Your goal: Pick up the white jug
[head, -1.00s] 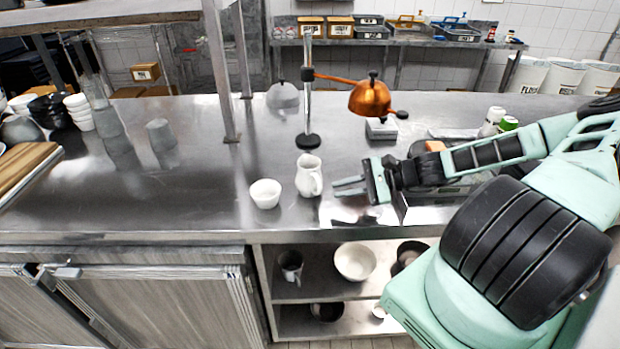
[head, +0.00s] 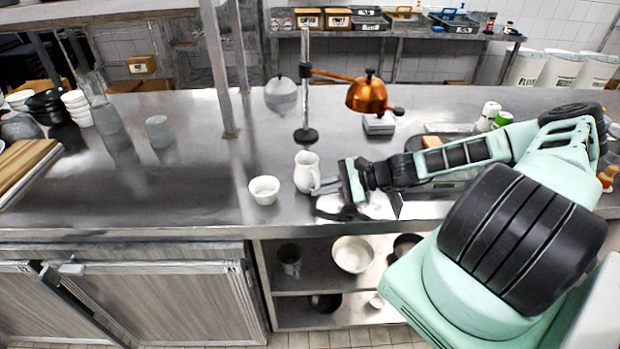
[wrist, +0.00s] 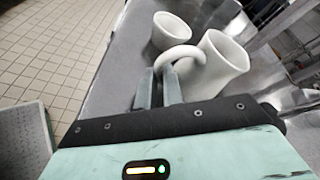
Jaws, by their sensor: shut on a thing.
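The white jug (head: 306,171) stands upright on the steel counter, just left of my gripper (head: 323,187) in the head view. In the wrist view the jug (wrist: 226,64) is at the upper right, its curved handle (wrist: 178,54) reaching toward my fingers. My gripper (wrist: 160,88) is shut on the jug's handle, with a finger on either side of its lower part. The jug's base appears to rest on the counter.
A white cup (head: 264,189) stands close to the left of the jug, and also shows in the wrist view (wrist: 171,31). The counter's front edge is near.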

